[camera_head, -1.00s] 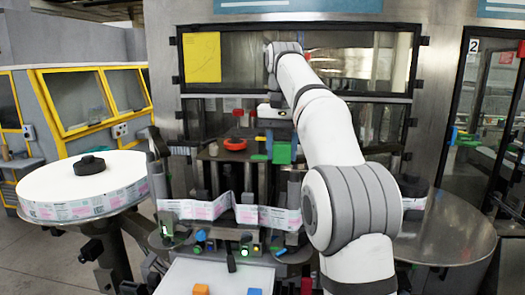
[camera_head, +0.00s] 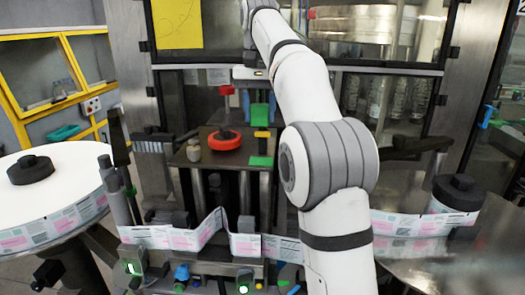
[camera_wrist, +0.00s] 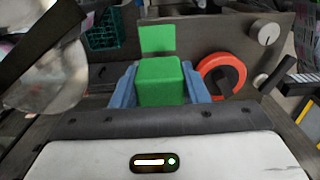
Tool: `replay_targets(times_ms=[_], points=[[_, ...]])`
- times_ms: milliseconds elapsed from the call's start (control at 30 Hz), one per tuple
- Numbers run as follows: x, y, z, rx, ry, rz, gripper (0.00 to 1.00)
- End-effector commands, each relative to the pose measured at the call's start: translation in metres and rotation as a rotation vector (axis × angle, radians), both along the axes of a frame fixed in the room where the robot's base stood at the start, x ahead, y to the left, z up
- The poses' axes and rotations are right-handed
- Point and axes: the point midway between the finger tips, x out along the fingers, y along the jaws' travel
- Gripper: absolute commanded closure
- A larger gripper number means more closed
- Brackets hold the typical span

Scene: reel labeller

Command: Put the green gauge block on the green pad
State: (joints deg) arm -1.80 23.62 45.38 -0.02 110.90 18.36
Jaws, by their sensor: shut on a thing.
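The green gauge block (camera_wrist: 160,82) is between the blue fingers of my gripper (camera_wrist: 160,88) in the wrist view, and the gripper is shut on it. In the head view the block (camera_head: 260,116) hangs below my gripper (camera_head: 259,100), above the small machine shelf. The green pad (camera_head: 261,161) is a flat square on that shelf, under and apart from the block. In the wrist view the pad (camera_wrist: 157,38) shows just beyond the block; its near part may be hidden by the block.
A yellow-topped piece (camera_head: 262,134) stands near the pad. A label web (camera_head: 180,238) runs in front of the shelf. A teal basket (camera_wrist: 103,33) shows in the wrist view.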

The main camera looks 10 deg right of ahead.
Motion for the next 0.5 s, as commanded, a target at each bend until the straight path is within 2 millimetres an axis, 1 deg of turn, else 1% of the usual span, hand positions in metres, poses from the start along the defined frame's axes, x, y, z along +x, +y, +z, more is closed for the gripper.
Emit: replay_targets(times_ms=[33, 200, 300, 433, 500], points=[[-0.001, -0.001, -0.009, 0.000, 0.004, -0.003, 0.83], [-0.001, -0.006, -0.038, 0.000, 0.003, -0.013, 0.83], [-0.001, -0.008, -0.049, 0.000, 0.002, -0.016, 0.83], [-0.001, -0.009, -0.059, 0.000, 0.002, -0.018, 0.83], [-0.001, -0.009, -0.069, 0.000, 0.003, -0.019, 0.83]])
